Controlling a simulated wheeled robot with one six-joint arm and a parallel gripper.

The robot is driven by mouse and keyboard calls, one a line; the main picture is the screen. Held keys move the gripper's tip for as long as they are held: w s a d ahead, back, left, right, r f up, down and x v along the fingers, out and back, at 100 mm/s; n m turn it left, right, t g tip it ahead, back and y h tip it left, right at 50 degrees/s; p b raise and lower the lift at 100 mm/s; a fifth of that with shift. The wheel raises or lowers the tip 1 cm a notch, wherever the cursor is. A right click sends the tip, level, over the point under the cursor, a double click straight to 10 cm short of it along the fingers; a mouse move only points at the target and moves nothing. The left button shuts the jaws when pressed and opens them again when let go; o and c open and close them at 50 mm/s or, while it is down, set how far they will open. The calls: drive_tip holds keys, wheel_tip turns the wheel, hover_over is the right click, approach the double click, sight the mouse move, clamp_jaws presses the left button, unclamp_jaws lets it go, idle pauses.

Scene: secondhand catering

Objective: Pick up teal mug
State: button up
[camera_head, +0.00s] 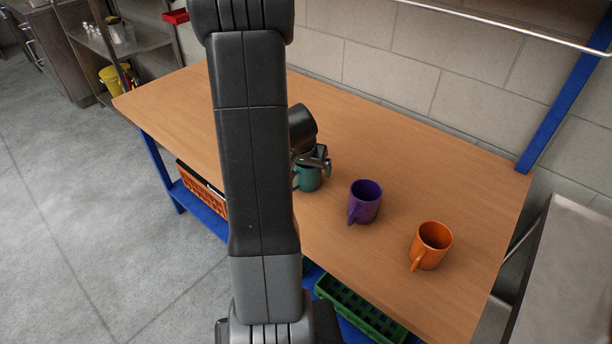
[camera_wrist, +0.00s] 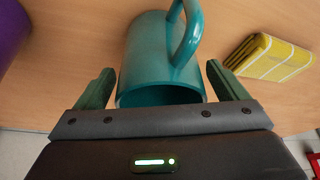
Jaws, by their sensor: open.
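The teal mug (camera_head: 308,178) stands on the wooden table, left of the purple mug in the head view. My arm and gripper partly hide it there. In the wrist view the teal mug (camera_wrist: 152,62) fills the middle, with its rim toward the gripper and its handle at the upper right. My gripper (camera_wrist: 163,85) is open, with one finger on each side of the mug. Small gaps show between the fingers and the mug wall. In the head view my gripper (camera_head: 314,160) is at the mug's top.
On the wooden table (camera_head: 400,140) stand a purple mug (camera_head: 365,201) and an orange mug (camera_head: 431,246), to the right of the teal one. A yellow checked cloth (camera_wrist: 268,57) lies near the teal mug in the wrist view. A block wall (camera_head: 400,55) runs behind the table.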

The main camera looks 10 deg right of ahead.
drive_tip(key=shift+w+f, duration=0.1)
drive_tip(key=shift+f, duration=0.1)
drive_tip(key=c, duration=1.2)
drive_tip(key=shift+c, duration=0.4)
drive_tip(key=shift+r, duration=0.1)
